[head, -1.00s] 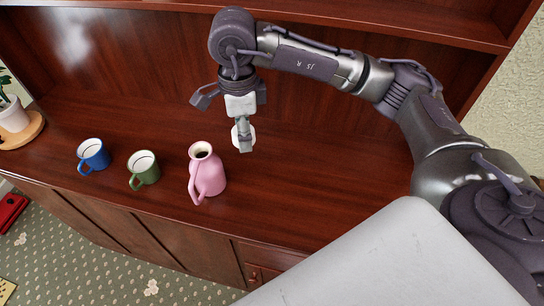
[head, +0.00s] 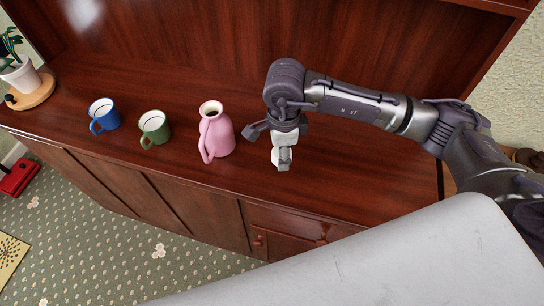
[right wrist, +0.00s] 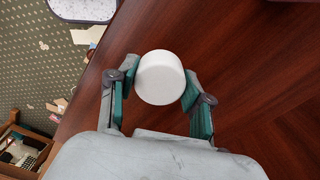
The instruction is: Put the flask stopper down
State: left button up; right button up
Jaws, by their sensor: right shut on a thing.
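My right gripper (head: 284,166) is shut on the white flask stopper, a short round cap (right wrist: 160,77) held between the two fingertips in the right wrist view. In the head view the stopper is mostly hidden by the fingers. The gripper points down over the dark red wooden cabinet top (head: 340,175), to the right of the pink flask. I cannot tell whether the stopper touches the wood. The pink flask (head: 217,138) stands upright with its mouth open and dark inside. My left gripper is not in view.
A green mug (head: 154,127) and a blue mug (head: 104,115) stand left of the flask. A potted plant (head: 22,76) sits on a round wooden saucer (head: 33,96) at the far left. The cabinet top right of my gripper is clear. Its front edge drops to the carpet (head: 110,245).

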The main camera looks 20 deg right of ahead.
aim_at(272, 171)
jog(key=shift+w+a+f+p, duration=0.3)
jog(key=shift+w+a+f, duration=0.6)
jog(key=shift+a, duration=0.1)
notch_tip(272, 171, down, 4)
jog(key=shift+r+p, duration=0.15)
jog(key=shift+p, duration=0.6)
jog(key=shift+f+b, duration=0.55)
jog(key=shift+b, duration=0.1)
jog(key=o, duration=0.9)
jog(key=shift+r, duration=0.1)
jog(key=shift+o, duration=0.2)
